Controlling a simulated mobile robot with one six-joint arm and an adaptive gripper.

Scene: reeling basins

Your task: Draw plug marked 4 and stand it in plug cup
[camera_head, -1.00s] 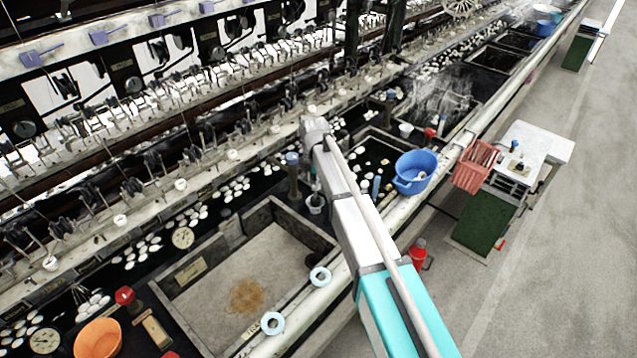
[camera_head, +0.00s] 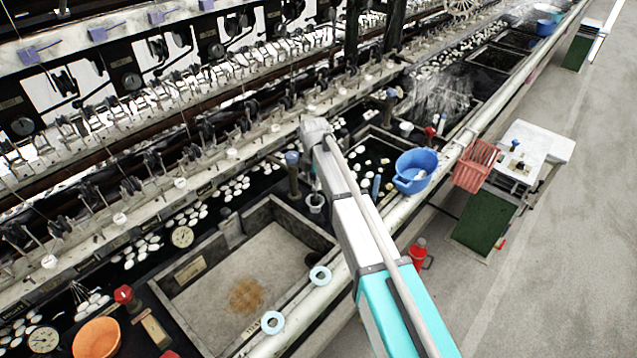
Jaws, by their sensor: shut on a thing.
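My arm comes up from the bottom centre and bends down at its grey joint near the middle. My gripper (camera_head: 313,179) shows only as a narrow sliver left of the arm link, which covers most of it. It is shut on a slim piece, apparently the plug; any number on it cannot be read. Just below is a small pale cup (camera_head: 315,203), likely the plug cup, at the far right corner of the big stone basin. I cannot tell whether the held piece is inside the cup or above it.
A dark post with a blue cap (camera_head: 292,159) stands close left of my gripper. The stone basin (camera_head: 183,293) is wide and open. A blue tub (camera_head: 415,170) and a red crate (camera_head: 474,165) are to the right.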

